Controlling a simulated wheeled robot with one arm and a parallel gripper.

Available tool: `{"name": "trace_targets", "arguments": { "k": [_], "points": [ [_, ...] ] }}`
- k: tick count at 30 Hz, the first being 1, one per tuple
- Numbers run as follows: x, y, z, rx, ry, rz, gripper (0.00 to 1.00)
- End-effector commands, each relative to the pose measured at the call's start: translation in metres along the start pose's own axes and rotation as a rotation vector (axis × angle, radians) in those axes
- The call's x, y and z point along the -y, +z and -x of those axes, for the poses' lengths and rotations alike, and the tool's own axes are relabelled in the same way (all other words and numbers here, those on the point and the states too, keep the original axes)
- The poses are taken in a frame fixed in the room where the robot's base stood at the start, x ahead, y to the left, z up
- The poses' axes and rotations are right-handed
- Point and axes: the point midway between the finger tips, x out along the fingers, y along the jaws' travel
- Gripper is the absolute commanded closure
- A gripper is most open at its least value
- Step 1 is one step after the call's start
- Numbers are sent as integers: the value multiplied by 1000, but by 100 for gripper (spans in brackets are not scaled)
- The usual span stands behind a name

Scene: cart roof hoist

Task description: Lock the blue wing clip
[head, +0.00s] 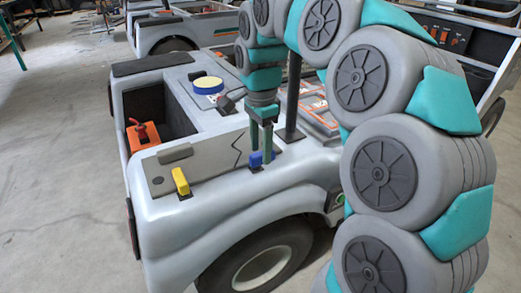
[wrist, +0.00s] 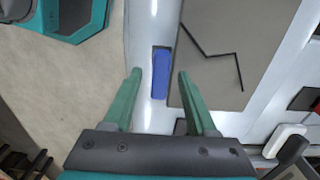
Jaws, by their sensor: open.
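The blue wing clip (head: 256,160) is a small blue block on the cart's light grey fender, beside the grey panel with a dark zigzag line. In the wrist view the blue clip (wrist: 161,62) lies lengthwise in a dark slot. My gripper (head: 262,152) points down at the clip. In the wrist view its two green fingers (wrist: 159,76) are apart, one to each side of the clip, with bare fender showing between. Nothing is held. I cannot tell how far the fingertips are above the fender.
A yellow clip (head: 180,182) stands upright on the fender to the left. An orange object (head: 140,134) sits in the open bay. The floor (head: 55,200) at left is clear.

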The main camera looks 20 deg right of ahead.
Motion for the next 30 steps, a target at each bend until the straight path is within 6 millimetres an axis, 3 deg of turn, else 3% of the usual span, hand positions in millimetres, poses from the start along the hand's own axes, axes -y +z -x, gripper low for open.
{"name": "trace_targets", "arguments": {
  "k": [3, 11, 27, 30],
  "points": [
    [0, 1, -10, 1, -1, 1, 43],
    [0, 0, -12, 0, -3, 0, 43],
    [0, 0, -12, 0, -2, 0, 100],
    [0, 0, -12, 0, -2, 0, 100]
  ]
}}
